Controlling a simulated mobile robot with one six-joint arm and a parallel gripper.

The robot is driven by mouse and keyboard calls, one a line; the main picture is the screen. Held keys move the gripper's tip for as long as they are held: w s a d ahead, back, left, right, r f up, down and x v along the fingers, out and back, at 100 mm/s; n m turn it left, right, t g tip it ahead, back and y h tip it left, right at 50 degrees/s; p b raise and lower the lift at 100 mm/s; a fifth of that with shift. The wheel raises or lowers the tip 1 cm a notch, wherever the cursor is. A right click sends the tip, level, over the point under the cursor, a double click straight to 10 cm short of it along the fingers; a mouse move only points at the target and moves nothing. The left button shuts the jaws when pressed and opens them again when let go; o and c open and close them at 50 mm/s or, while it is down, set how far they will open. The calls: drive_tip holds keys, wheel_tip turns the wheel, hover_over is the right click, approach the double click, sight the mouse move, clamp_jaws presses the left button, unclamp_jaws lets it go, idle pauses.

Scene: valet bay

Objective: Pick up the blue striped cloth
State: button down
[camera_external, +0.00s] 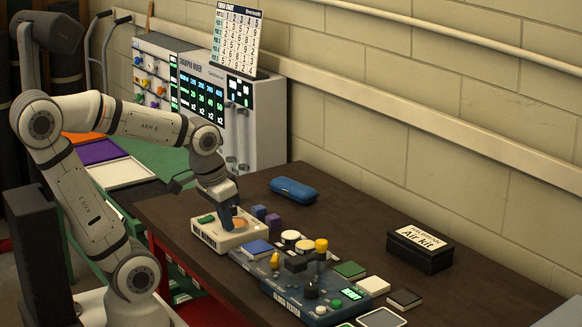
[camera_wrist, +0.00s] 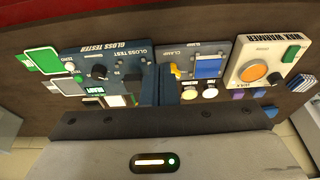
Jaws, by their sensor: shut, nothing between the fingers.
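My gripper (camera_external: 229,222) is shut and empty, pointing down at the cream wax warmer (camera_external: 205,232). In the wrist view my blue fingers (camera_wrist: 159,85) are side by side with nothing between them. A small blue piece with pale stripes (camera_wrist: 298,81) lies at the far right of the wrist view, beside the warmer's black knob, apart from my fingers. Another small blue patterned piece (camera_wrist: 269,112) lies below it. I cannot tell which is the cloth. A blue block-like piece (camera_external: 259,212) stands behind the warmer in the external view; its stripes cannot be made out.
A purple block (camera_external: 273,222) stands beside the blue one. The clamp unit (camera_wrist: 191,52) and gloss tester (camera_wrist: 112,62) occupy the table front. A blue case (camera_external: 293,190) and black air kit box (camera_external: 419,250) lie toward the wall. Bare table lies between them.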

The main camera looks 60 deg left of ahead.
drive_tip(key=c, duration=2.2)
unclamp_jaws()
drive_tip(key=shift+c, duration=1.4)
unclamp_jaws()
drive_tip(key=w+a+r+m+b, duration=0.1)
drive_tip(key=w+a+b, duration=0.1)
drive_tip(key=w+a, duration=1.6)
drive_tip(key=shift+m+h, duration=0.4)
drive_tip(key=shift+m, duration=0.2)
drive_tip(key=w+a+f, duration=0.1)
drive_tip(key=a+f, duration=0.2)
drive_tip(key=a, duration=0.6)
drive_tip(key=w+a+f, duration=0.2)
drive_tip(key=a+f, duration=0.1)
drive_tip(key=a, duration=0.6)
drive_tip(key=w+a+f, duration=0.2)
drive_tip(key=a+f, duration=0.1)
drive_tip(key=a, duration=0.6)
drive_tip(key=shift+w+f, duration=0.15)
drive_tip(key=shift+f, duration=0.2)
drive_tip(key=shift+a+p+x, duration=0.2)
drive_tip(key=shift+p+x, duration=0.1)
drive_tip(key=shift+x, duration=1.65)
drive_tip(key=shift+a+p+x, duration=0.2)
drive_tip(key=shift+p+x, duration=0.05)
drive_tip(key=shift+x, duration=1.7)
